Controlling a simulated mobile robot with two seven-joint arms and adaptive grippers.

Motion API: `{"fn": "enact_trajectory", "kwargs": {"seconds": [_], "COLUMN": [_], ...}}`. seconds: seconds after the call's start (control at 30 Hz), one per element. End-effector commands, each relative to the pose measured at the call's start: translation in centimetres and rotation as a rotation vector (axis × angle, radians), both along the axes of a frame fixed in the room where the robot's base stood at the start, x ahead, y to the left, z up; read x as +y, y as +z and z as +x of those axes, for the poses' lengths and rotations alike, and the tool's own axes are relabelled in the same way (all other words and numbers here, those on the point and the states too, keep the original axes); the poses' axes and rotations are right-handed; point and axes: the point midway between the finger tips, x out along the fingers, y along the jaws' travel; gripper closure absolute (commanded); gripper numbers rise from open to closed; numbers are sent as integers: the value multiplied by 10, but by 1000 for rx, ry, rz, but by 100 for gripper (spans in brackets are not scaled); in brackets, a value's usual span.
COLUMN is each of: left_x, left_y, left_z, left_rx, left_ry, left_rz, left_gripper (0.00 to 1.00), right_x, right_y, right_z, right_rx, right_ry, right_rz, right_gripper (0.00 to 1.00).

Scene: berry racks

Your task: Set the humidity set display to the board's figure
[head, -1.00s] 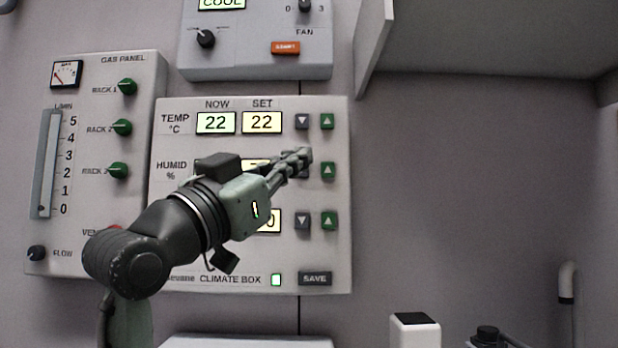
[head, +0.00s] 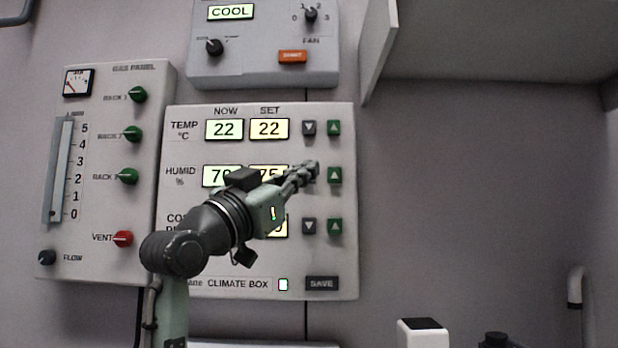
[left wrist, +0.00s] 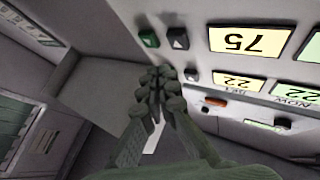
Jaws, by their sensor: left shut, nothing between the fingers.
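The humidity set display (head: 268,172) reads 75; my left gripper hides its lower part in the head view. The same 75 display (left wrist: 238,41) is upside down and clear in the left wrist view. My left gripper (head: 314,168) is shut and empty, its fingertips over the humidity row's grey down button, mostly hiding it in the head view. The wrist view shows that down button (left wrist: 178,38) and the green up button (left wrist: 149,38) uncovered, beyond the fingertips (left wrist: 160,76). Contact cannot be told. The humidity up button also shows in the head view (head: 334,175). My right gripper is out of view.
The temperature buttons (head: 309,128) are above; another button pair (head: 309,226) and SAVE (head: 322,283) are below. The gas panel (head: 100,215) stands left, the fan panel (head: 265,72) above. A shelf with a side wall (head: 378,50) juts out at upper right.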

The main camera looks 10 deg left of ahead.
Motion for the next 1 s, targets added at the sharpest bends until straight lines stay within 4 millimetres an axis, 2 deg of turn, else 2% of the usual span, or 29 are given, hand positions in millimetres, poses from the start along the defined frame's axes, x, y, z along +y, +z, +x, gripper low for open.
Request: {"fn": "enact_trajectory", "kwargs": {"seconds": [0.2,0.4,0.67,1.0], "left_x": [4,5,5,5], "left_y": [1,1,1,1], "left_z": [17,19,19,19], "left_rx": [1,-1,0,0], "left_ry": [3,2,2,2], "left_rz": [0,-1,-1,-1], "left_gripper": [100,100,100,100], "right_x": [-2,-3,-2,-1], "right_y": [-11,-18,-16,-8], "right_z": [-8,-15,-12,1], "right_rx": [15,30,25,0], "right_ry": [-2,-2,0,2], "right_rz": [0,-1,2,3], "right_gripper": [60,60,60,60]}}
